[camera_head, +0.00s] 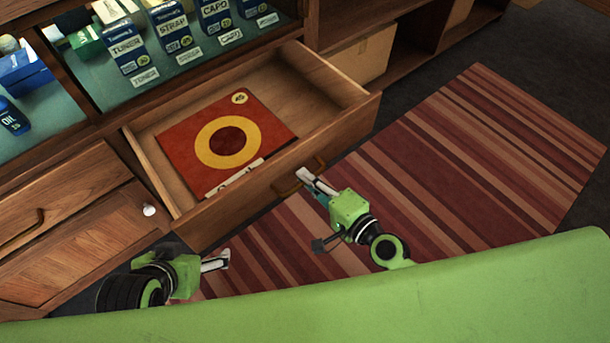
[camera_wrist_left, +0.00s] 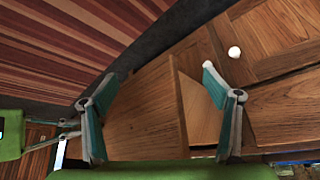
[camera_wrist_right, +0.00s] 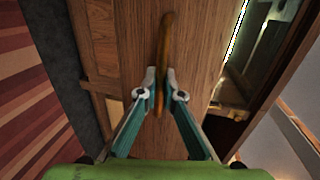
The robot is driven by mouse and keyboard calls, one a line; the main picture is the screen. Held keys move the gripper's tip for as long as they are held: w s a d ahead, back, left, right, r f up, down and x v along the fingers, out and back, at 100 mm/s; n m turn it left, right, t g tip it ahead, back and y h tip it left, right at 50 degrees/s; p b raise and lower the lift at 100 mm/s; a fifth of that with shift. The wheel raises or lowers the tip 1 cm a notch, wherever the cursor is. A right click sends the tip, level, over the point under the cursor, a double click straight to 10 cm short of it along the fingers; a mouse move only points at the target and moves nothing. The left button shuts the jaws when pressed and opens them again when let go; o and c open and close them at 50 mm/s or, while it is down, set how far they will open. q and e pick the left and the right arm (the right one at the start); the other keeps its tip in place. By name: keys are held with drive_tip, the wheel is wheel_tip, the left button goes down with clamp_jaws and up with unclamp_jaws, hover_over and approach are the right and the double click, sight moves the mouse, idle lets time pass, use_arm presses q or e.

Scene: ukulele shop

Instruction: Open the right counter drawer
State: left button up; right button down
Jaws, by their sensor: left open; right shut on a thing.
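The right counter drawer (camera_head: 262,195) is pulled out from the counter in the head view, and its inside shows. A red square packet with a yellow ring (camera_head: 180,150) lies in it. The drawer has a curved brass-coloured handle (camera_head: 288,186) on its front. My right gripper (camera_head: 305,176) is shut on this handle; the handle (camera_wrist_right: 166,60) also shows between its fingertips in the right wrist view. My left gripper (camera_head: 222,262) is open and empty, below and left of the drawer. In the left wrist view its fingers (camera_wrist_left: 150,85) are spread in front of wooden fronts.
A closed drawer with its own handle (camera_head: 22,226) and a cabinet door with a white knob (camera_head: 149,210) are at the left. Boxed accessories (camera_head: 170,25) stand on the shelf above. A striped rug (camera_head: 450,170) covers the floor at the right.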

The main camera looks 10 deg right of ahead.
drive_tip(key=shift+s+d, duration=0.2)
drive_tip(key=shift+s, duration=0.25)
drive_tip(key=c, duration=2.2)
unclamp_jaws()
drive_tip(key=shift+s, duration=0.1)
drive_tip(key=v, duration=1.1)
drive_tip(key=shift+s+d+r, duration=0.1)
drive_tip(key=shift+s+d, duration=0.15)
drive_tip(key=shift+s, duration=0.05)
